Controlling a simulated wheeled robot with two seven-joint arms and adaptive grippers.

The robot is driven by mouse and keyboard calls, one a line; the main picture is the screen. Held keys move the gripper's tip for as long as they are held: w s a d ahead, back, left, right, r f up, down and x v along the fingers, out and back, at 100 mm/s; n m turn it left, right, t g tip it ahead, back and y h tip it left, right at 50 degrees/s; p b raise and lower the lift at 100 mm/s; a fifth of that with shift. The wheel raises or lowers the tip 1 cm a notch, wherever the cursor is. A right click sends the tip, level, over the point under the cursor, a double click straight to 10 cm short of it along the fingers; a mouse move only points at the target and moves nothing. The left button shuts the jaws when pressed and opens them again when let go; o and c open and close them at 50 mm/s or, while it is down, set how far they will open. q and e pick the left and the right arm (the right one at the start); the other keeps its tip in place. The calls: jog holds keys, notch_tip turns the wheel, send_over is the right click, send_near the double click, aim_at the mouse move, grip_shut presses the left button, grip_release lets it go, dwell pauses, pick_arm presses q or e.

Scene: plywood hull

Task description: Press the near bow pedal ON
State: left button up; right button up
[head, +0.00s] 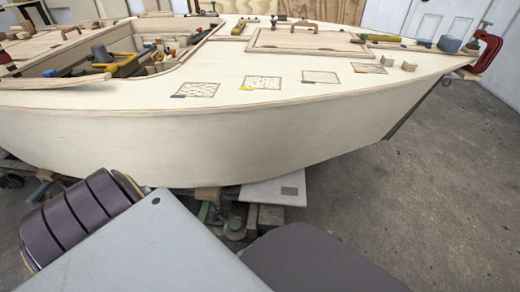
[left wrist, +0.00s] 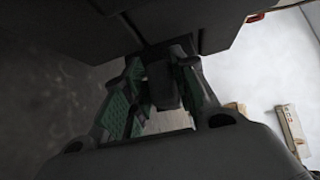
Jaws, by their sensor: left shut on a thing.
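In the left wrist view, my left gripper (left wrist: 163,95), with green-padded fingers, is shut on a dark block (left wrist: 163,84) between them. I cannot make out what the block belongs to. In the head view, a white flat plate (head: 262,194) with a grey square lies low beside the hull. I cannot tell whether it is the bow pedal or whether it is pressed. My left gripper cannot be made out for certain in the head view, and my right gripper is in neither view.
The pale plywood hull (head: 200,140) spans the head view, with patches, small blocks and tools on its deck (head: 220,75). A red clamp (head: 487,53) sits at its right tip. Dark clutter lies under the hull. The grey floor (head: 440,200) at right is clear.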

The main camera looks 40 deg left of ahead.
pick_arm(q)
jog(key=shift+w+d+r, duration=0.15)
jog(key=shift+d+r, duration=0.1)
jog(key=o, duration=0.9)
jog(key=shift+s+a+f, duration=0.1)
jog(key=shift+s, duration=0.3)
jog(key=shift+v, duration=5.7)
